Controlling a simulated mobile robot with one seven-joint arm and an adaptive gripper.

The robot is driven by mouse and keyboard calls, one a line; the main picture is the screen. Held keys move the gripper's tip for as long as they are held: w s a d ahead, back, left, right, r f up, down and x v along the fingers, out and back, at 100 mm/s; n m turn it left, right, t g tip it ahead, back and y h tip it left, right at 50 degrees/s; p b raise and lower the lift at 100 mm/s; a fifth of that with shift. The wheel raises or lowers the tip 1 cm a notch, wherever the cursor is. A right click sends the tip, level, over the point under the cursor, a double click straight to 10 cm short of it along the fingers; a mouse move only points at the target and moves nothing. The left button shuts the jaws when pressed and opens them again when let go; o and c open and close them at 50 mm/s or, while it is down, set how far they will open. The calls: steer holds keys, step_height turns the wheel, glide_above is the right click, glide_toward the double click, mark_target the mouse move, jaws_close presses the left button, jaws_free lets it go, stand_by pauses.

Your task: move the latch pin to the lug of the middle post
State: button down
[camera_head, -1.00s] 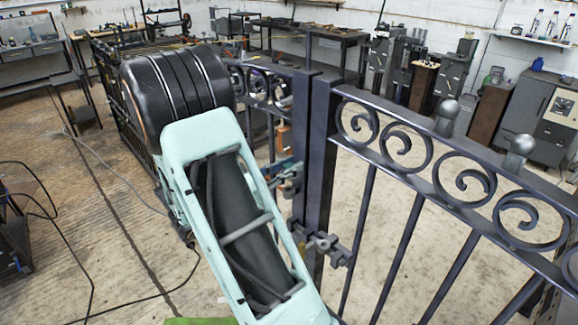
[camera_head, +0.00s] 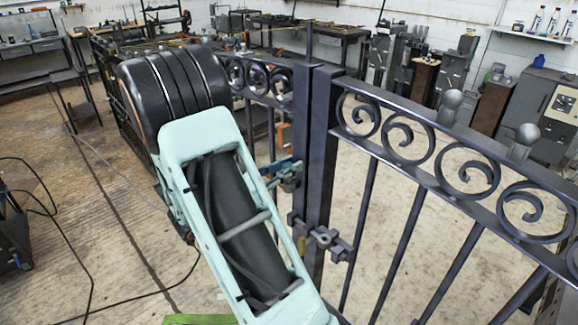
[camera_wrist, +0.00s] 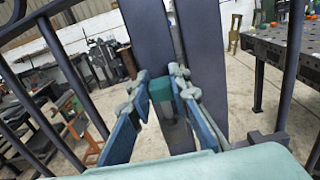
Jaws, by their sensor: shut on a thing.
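My gripper (camera_wrist: 160,98) is shut on a dark green-topped piece (camera_wrist: 160,88), which looks like the latch pin's head. Its blue fingers with grey pads stand on either side of it. A grey part (camera_wrist: 179,136) shows below it; I cannot tell whether it belongs to the pin. In the head view my gripper (camera_head: 287,172) is beside two dark upright gate posts (camera_head: 310,140), above the grey latch lugs (camera_head: 326,240) on them. The pin's lower end is not clear, and I cannot tell whether it sits in any lug.
A scrolled gate leaf (camera_head: 430,150) extends right from the posts, and another scrolled section (camera_head: 265,82) stands behind my arm. A perforated metal table (camera_wrist: 275,50) shows at right in the wrist view. Cables lie on the left floor, which is otherwise mostly open.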

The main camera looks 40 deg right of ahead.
mark_target(289, 181)
steer(key=shift+f+b, duration=1.05)
steer(key=shift+f, duration=0.4)
stand_by(0.7)
steer(key=c, duration=1.7)
jaws_free()
steer(key=a, duration=0.8)
steer(key=s+a, duration=0.1)
steer(key=a, duration=0.3)
